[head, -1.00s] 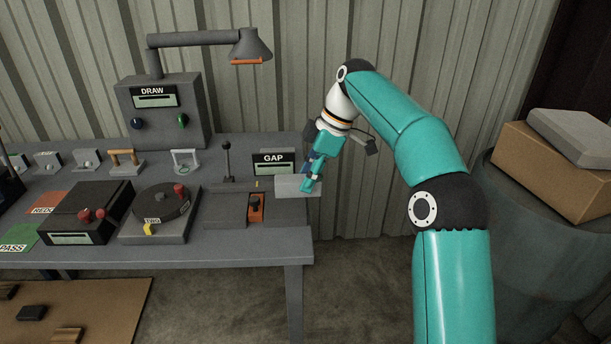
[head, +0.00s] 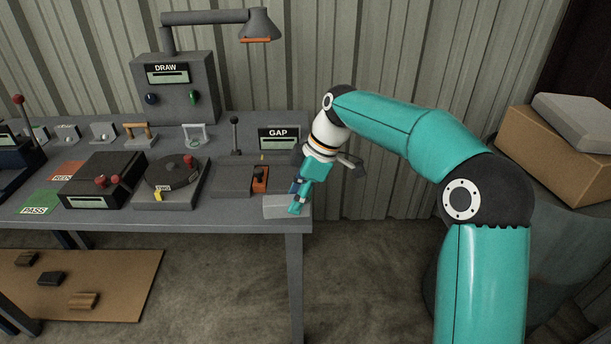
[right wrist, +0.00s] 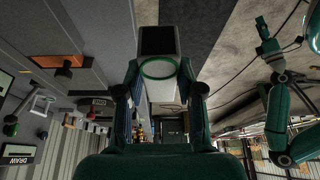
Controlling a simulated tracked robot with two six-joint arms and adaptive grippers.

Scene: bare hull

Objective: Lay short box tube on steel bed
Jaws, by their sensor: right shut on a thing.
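The short box tube (head: 278,207) is a pale grey square tube. My right gripper (head: 296,207) is shut on it at the bench's front right corner; I cannot tell whether it touches the top. In the right wrist view the tube (right wrist: 159,82) lies between the fingers, its dark hollow end facing up the picture.
The GAP display (head: 279,138) stands behind the bed. A lamp (head: 258,24) hangs over the back. A carton (head: 555,150) sits on a drum at the right.

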